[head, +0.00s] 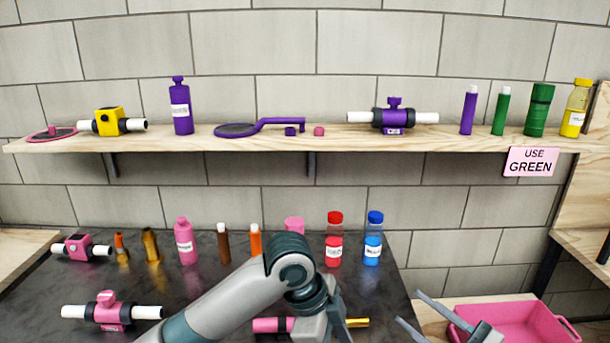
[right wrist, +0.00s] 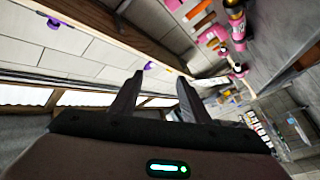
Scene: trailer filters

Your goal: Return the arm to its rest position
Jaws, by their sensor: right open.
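My right gripper (head: 408,306) shows at the bottom right of the head view, its two fingers spread and pointing up and left, with nothing between them. In the right wrist view the same gripper (right wrist: 159,78) has its fingers apart and empty. My left arm comes in from the lower left over the dark table. Its gripper (head: 318,322) is at the bottom middle, and its fingers are mostly hidden, so I cannot tell whether it is open. A pink cylinder (head: 270,325) and a gold piece (head: 357,322) show on either side of it.
The dark counter (head: 200,270) carries several bottles and tubes, including a red-capped bottle (head: 334,240) and a blue-capped bottle (head: 373,240). A wooden shelf (head: 350,145) above holds more filter parts. A pink bin (head: 530,322) stands at the right, beside my right gripper.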

